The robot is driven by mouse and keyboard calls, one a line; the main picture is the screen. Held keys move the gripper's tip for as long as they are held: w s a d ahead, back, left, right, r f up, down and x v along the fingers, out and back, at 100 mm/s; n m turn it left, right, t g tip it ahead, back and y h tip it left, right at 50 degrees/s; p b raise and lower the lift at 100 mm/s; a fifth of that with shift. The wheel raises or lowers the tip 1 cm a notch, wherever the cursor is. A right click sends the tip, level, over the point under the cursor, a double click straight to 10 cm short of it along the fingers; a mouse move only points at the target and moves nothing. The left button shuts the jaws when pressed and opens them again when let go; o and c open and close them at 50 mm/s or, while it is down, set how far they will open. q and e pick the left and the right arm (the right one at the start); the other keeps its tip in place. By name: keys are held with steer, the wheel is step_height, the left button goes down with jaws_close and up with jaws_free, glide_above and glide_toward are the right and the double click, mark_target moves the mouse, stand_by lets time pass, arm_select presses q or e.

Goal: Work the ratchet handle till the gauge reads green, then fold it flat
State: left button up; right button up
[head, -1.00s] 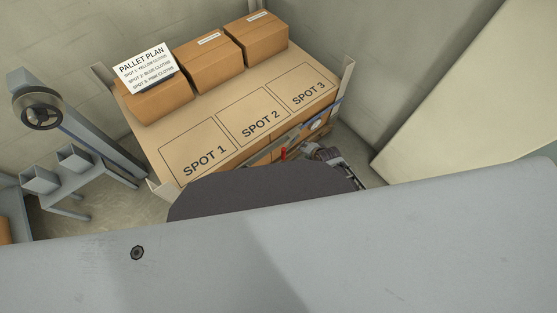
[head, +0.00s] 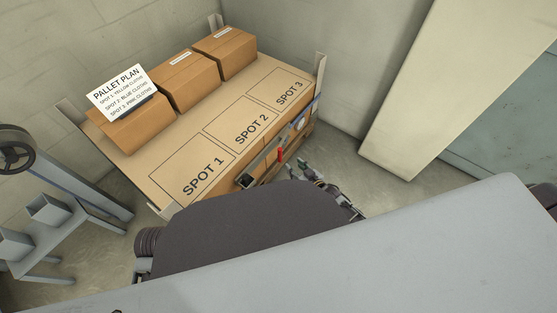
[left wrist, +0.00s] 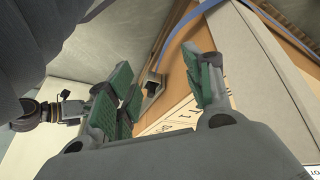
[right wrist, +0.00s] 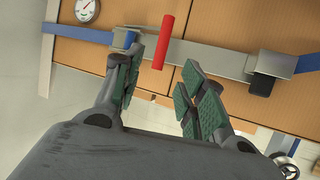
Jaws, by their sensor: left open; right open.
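The ratchet's red handle (right wrist: 164,42) stands out across a flat metal bar (right wrist: 205,58) on the front of the carton load. It also shows in the head view (head: 281,155). The round white gauge (right wrist: 86,10) is at the top left of the right wrist view; its reading is too small to tell. My right gripper (right wrist: 162,70) is open, its fingers on either side of the handle in the picture; contact cannot be told. It shows in the head view (head: 308,176) just in front of the load. My left gripper (left wrist: 165,75) is open and empty, facing the bar's black end block (left wrist: 153,83).
A blue strap (right wrist: 75,33) runs from the bar. The load's top (head: 150,180) has printed spots, with several boxes (head: 187,82) and a pallet plan sign (head: 121,92) behind. A grey stand (head: 65,225) is at left. Floor (head: 365,180) is clear at right.

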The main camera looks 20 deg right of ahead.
arm_select(q)
steer(key=shift+s+a+r, duration=0.1)
steer(key=shift+r, duration=0.1)
arm_select(e)
steer(key=shift+s+a, duration=0.15)
steer(key=shift+s, duration=0.05)
steer(key=shift+w, duration=0.1)
steer(key=b, duration=0.3)
glide_toward(281, 155)
steer(key=shift+w+f, duration=0.85)
steer(key=shift+w, duration=0.6)
steer(key=shift+a+b+x, duration=0.15)
steer(key=shift+b+x, duration=0.35)
steer(key=shift+x, duration=0.8)
steer(key=shift+a+b+x, duration=0.15)
steer(key=shift+b+x, duration=0.35)
steer(key=shift+x, duration=0.8)
arm_select(q)
step_height(281, 155, down, 11)
steer(key=d+n+t+h+b, duration=0.1)
steer(key=d+t, duration=0.1)
steer(key=shift+w+d+f+h, duration=0.2)
steer(key=shift+w+d+h, duration=0.1)
steer(key=shift+w, duration=0.15)
arm_select(e)
steer(key=shift+x, duration=1.35)
steer(key=shift+r, duration=0.1)
steer(key=shift+c, duration=0.3)
jaws_close()
